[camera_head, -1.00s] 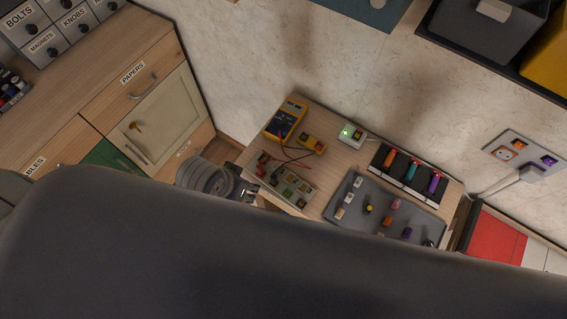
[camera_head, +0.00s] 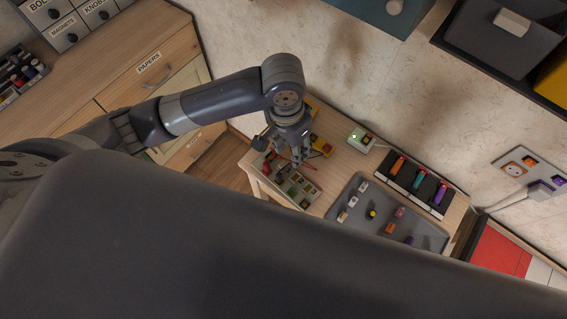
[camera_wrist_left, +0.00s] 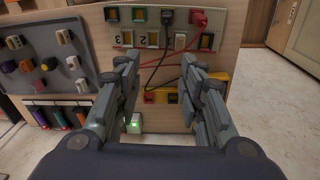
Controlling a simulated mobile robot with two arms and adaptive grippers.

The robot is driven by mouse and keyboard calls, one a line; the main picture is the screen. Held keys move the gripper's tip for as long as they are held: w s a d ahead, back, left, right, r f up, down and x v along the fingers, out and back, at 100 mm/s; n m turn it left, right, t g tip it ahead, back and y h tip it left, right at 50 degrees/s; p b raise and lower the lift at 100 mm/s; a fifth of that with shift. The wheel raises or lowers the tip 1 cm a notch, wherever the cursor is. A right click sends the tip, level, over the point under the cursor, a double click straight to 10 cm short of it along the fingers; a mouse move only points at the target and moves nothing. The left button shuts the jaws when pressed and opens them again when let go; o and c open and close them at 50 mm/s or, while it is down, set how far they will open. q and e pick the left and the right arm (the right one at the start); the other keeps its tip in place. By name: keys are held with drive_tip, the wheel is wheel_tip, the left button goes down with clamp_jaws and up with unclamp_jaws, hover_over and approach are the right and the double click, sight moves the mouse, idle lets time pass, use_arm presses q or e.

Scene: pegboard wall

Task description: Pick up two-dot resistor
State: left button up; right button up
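Several small resistor-like parts lie on a grey tray (camera_head: 428,233) at the right of the small table: white ones (camera_head: 353,201), a yellow and black one (camera_head: 373,214), a pink one (camera_head: 399,212) and an orange one (camera_head: 389,229). The tray (camera_wrist_left: 45,92) also shows at the left of the left wrist view. The dots are too small to read, so I cannot tell which is the two-dot resistor. My left gripper (camera_head: 298,160) is above the slotted board (camera_head: 292,187), left of the tray. Its fingers (camera_wrist_left: 160,78) are apart and empty. My right gripper is not in view.
A white box with a green light (camera_head: 360,138) and a rack of orange, teal and purple cylinders (camera_head: 418,185) stand behind the tray. Red and black leads (camera_wrist_left: 165,45) cross the board. A yellow meter (camera_wrist_left: 205,90) is close by. A large dark shape hides the near area.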

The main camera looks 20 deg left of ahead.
use_arm(q)
drive_tip(key=a, duration=0.2)
drive_tip(key=y, duration=0.1)
hover_over(283, 162)
wheel_tip(283, 162, down, 4)
drive_tip(key=shift+d+f, duration=0.1)
drive_tip(key=shift+f, duration=0.1)
drive_tip(key=shift+f+p, duration=0.5)
drive_tip(key=shift+f, duration=0.1)
wheel_tip(283, 162, down, 4)
drive_tip(key=shift+f+p, duration=0.2)
drive_tip(key=shift+p, duration=0.35)
drive_tip(key=shift+c, duration=0.3)
drive_tip(key=c, duration=0.8)
